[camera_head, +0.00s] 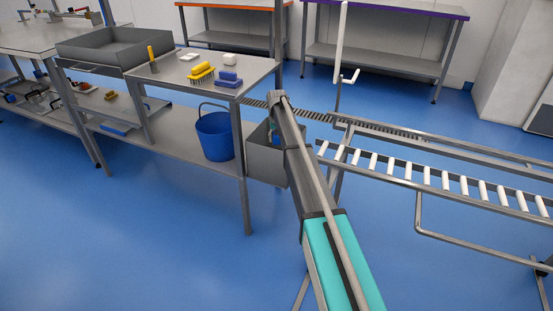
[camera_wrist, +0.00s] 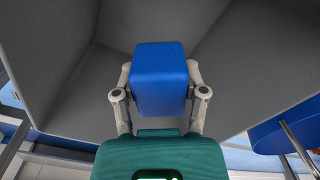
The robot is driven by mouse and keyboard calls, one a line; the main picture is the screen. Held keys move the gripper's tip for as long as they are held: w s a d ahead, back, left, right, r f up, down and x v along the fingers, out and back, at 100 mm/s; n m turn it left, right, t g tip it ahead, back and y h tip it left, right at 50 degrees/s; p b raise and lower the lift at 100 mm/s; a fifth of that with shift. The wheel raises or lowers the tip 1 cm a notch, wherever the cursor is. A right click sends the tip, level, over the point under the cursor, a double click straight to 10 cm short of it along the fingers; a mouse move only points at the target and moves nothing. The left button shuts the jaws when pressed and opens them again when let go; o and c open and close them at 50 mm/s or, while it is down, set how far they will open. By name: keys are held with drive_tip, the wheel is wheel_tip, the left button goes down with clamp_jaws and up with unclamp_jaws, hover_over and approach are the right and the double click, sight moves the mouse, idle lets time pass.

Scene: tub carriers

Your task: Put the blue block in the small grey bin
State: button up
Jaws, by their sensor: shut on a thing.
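The blue block (camera_wrist: 158,85) is held between the two fingers of my gripper (camera_wrist: 160,72) in the wrist view. The small grey bin (camera_wrist: 70,75) fills the wrist view behind the block, with its inner walls around it. In the head view the bin (camera_head: 264,168) hangs beside the right end of the bench, and the end of my arm reaches down into its mouth. My gripper is mostly hidden there by my own arm. I cannot tell how far the block is from the bin's floor.
A bench (camera_head: 205,72) left of the bin carries a yellow brush (camera_head: 201,74), a blue brush (camera_head: 228,79) and a white block (camera_head: 230,60). A blue bucket (camera_head: 213,138) stands on its lower shelf, close to the bin. A roller conveyor (camera_head: 430,177) runs to the right.

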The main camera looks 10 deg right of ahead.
drive_tip(key=shift+f+b, duration=4.75)
drive_tip(key=shift+f, duration=0.15)
drive_tip(key=shift+f+b, duration=1.7)
idle(0.4)
drive_tip(key=o, duration=1.2)
